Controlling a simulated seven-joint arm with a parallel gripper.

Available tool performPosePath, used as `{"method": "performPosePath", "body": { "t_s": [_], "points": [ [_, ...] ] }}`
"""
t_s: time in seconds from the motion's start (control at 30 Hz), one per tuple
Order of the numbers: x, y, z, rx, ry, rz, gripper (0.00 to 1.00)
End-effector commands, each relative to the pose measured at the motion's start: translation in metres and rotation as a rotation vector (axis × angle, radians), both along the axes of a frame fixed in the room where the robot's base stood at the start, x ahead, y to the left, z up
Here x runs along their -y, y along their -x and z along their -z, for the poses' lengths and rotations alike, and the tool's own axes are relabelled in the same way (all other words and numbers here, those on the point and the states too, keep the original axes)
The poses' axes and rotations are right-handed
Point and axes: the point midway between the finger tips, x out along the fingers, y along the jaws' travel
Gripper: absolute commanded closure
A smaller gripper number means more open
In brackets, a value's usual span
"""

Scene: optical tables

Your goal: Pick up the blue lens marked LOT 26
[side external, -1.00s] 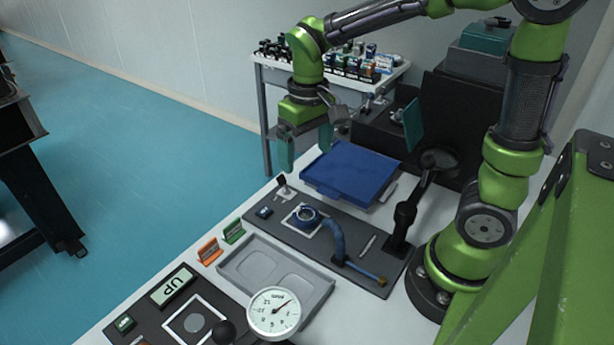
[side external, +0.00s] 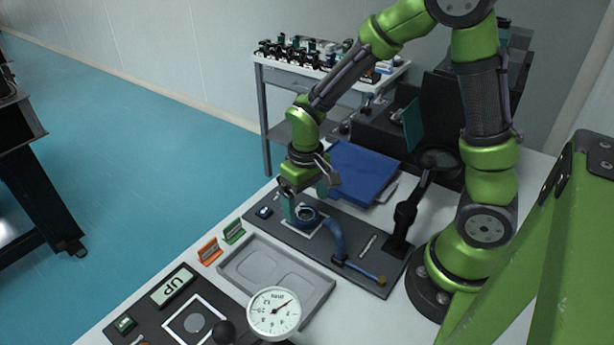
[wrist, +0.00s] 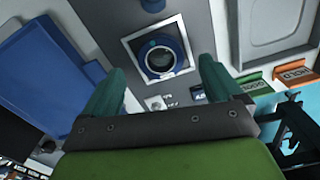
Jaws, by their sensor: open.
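A round lens with a blue ring (side external: 306,214) sits inside a white square outline on the dark grey plate (side external: 262,226). It also shows in the wrist view (wrist: 161,58), beyond my fingertips and near the middle between them. I cannot read any lot marking on it. My gripper (side external: 306,203) points down, close above the lens, with its teal fingers apart and nothing between them. In the side view one finger partly covers the left side of the lens. In the wrist view both fingers (wrist: 162,68) are spread.
A blue folder-like tray (side external: 362,170) lies behind. A grey tray (side external: 262,268), green and orange tags (side external: 208,250) and a dial gauge (side external: 274,312) are nearer the camera.

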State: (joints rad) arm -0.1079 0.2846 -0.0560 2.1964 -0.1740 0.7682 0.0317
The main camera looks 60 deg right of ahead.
Motion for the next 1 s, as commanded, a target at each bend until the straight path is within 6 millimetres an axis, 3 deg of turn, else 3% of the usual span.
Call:
{"method": "performPosePath", "body": {
  "t_s": [0.2,0.47,0.9,1.0],
  "points": [
    [-0.001,-0.002,0.029,-0.003,-0.001,0.0,0.08],
    [-0.001,-0.002,0.032,0.0,0.0,0.0,0.08],
    [-0.001,-0.002,0.031,0.0,0.0,0.0,0.72],
    [-0.001,-0.002,0.031,0.0,0.0,-0.001,0.74]
  ]
}}
